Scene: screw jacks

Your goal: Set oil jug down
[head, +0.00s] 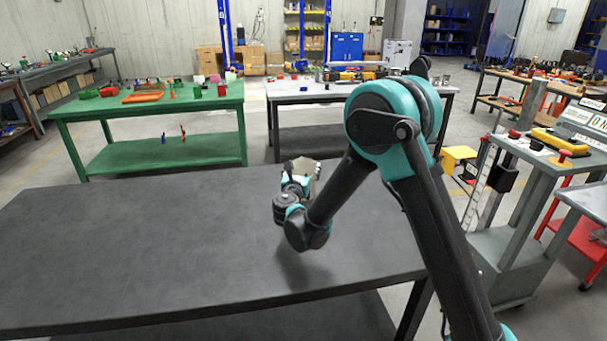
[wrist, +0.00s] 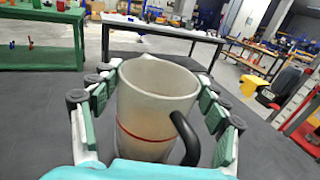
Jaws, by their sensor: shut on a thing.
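The oil jug (wrist: 150,105) is a pale, cream-coloured vessel with a red line around it and a black handle on its right side, seen in the wrist view. It is upright or close to it, between the fingers of my gripper (wrist: 160,105), which is shut on it. In the head view my gripper (head: 300,180) is over the far right part of the dark table (head: 150,240). Only a small part of the jug (head: 304,168) shows there, behind the gripper and wrist. I cannot tell whether the jug's base touches the table top.
The dark table top is bare to the left and in front. A green table (head: 150,108) with small items and a grey table (head: 330,92) with tools stand beyond it. A grey cart (head: 510,230) stands to the right.

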